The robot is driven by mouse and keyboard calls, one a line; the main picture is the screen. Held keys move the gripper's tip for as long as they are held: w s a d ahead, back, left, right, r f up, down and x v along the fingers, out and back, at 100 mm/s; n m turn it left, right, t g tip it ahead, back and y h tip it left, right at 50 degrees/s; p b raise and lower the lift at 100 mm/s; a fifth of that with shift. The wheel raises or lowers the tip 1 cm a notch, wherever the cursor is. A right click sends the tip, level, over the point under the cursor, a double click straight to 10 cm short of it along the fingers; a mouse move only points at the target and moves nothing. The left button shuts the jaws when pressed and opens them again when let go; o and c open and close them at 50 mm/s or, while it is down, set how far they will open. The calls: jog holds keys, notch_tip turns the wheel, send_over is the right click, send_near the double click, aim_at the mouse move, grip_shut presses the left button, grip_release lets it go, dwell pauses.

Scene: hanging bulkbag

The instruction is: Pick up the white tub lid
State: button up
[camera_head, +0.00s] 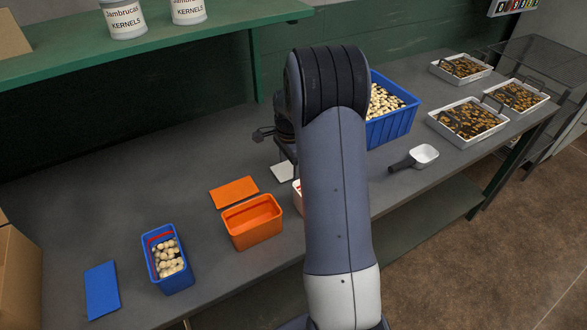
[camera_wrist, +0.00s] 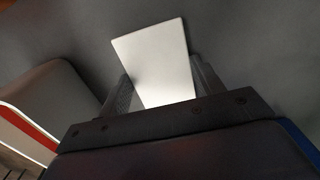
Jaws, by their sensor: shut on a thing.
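The white tub lid (camera_wrist: 158,62) is a flat rectangular plate, seen large in the wrist view between my two fingers. It also shows in the head view (camera_head: 283,171), partly hidden by my arm. My gripper (camera_wrist: 160,92) is shut on the lid, with one finger on either side of it. In the head view my arm hides most of the gripper. The white tub (camera_wrist: 42,98) with a red band stands to the left in the wrist view; only a sliver of it (camera_head: 298,196) shows beside my arm in the head view.
An orange tub (camera_head: 252,222) and orange lid (camera_head: 234,192) lie left of my arm. A blue tub of pale nuts (camera_head: 167,259) and blue lid (camera_head: 102,289) are further left. A blue crate (camera_head: 394,124), white scoop (camera_head: 424,155) and filled trays (camera_head: 467,120) stand right. A green shelf (camera_head: 165,40) overhangs.

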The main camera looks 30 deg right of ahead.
jog(key=shift+c, duration=0.9)
